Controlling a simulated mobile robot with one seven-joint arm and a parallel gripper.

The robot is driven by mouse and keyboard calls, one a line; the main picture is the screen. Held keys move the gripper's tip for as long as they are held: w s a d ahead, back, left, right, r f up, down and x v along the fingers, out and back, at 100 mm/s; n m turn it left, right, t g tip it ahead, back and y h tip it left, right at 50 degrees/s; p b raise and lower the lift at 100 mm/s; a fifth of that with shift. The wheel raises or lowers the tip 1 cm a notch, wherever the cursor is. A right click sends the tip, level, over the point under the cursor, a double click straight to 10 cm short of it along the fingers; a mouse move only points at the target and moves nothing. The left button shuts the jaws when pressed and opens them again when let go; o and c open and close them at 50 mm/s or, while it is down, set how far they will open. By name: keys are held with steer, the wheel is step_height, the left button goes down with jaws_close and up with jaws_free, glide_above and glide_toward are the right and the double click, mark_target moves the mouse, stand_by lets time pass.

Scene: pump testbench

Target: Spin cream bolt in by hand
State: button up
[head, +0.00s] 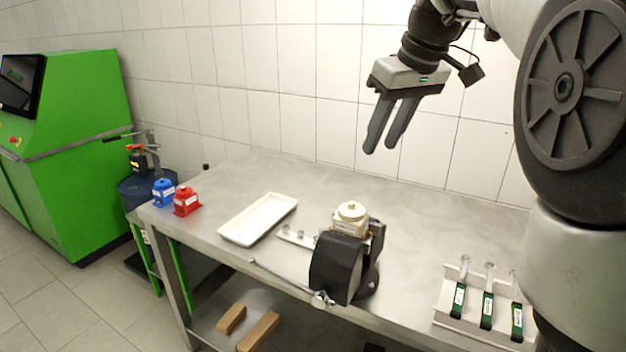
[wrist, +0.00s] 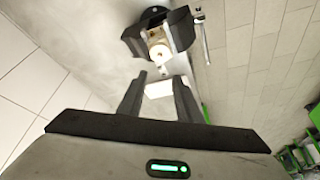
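A cream pump body (head: 350,226) with a round cream top (head: 351,209) sits upright in a black vise (head: 338,266) at the table's front. Its cream part also shows in the wrist view (wrist: 159,52), beyond my fingertips. I cannot tell a separate cream bolt from the pump at this size. My gripper (head: 380,148) is high above the table, up and to the right of the pump, pointing down. Its two fingers are apart with nothing between them; they also show in the wrist view (wrist: 160,76).
A white tray (head: 259,219) lies left of the vise, with a small light strip (head: 297,238) between. Red (head: 186,201) and blue (head: 164,192) containers stand at the left end. The vise handle (head: 288,281) juts over the front edge.

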mark_target(352, 204)
steer(key=b+x, duration=0.2)
steer(key=x, duration=1.5)
steer(key=shift+w+f, duration=0.15)
steer(key=shift+c, duration=0.4)
jaws_close()
